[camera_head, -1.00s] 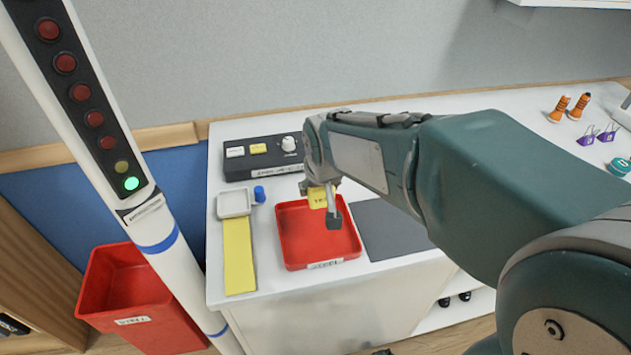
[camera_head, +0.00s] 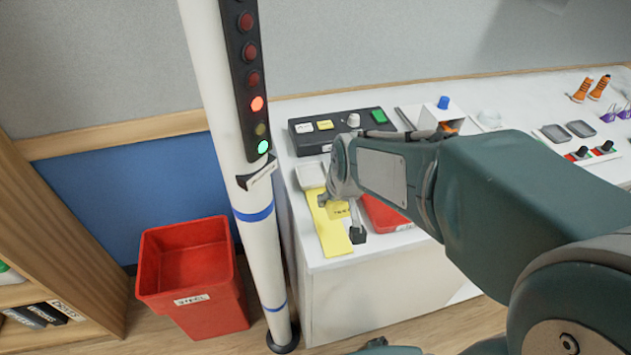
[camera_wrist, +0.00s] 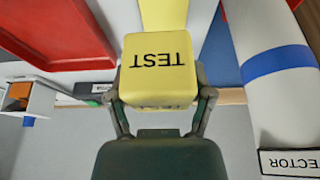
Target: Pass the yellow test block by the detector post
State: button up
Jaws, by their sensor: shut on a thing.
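The yellow test block (camera_wrist: 157,60), marked TEST, is held between the two fingers of my gripper (camera_wrist: 160,100) in the wrist view. In the head view my gripper (camera_head: 345,215) is above the yellow strip on the white counter, with the block (camera_head: 338,209) partly hidden by it. The detector post (camera_head: 240,160) is a white column with blue bands, left of my gripper and apart from it. Its dark light panel (camera_head: 250,80) shows a lit green lamp at the bottom and a lit orange-red lamp higher up. The post also shows at right in the wrist view (camera_wrist: 265,35).
A red floor bin (camera_head: 195,280) stands left of the post. A red tray (camera_head: 387,213) lies on the counter beside the yellow strip (camera_head: 333,238). A black control box (camera_head: 338,125) with a knob sits behind. A wooden shelf (camera_head: 60,270) is at far left.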

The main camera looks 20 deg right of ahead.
jog(key=shift+w+d, duration=0.1)
jog(key=shift+d, duration=0.6)
jog(key=shift+w+d, duration=0.2)
jog(key=shift+d, duration=0.05)
jog(key=shift+w, duration=0.3)
jog(key=shift+w+a, duration=0.25)
jog(key=shift+w, duration=1.85)
jog(key=shift+w+a, duration=0.25)
jog(key=shift+w, duration=1.8)
jog(key=shift+w+a, duration=0.25)
jog(key=shift+w, duration=1.85)
jog(key=shift+w+d, duration=0.1)
jog(key=shift+w, duration=1.55)
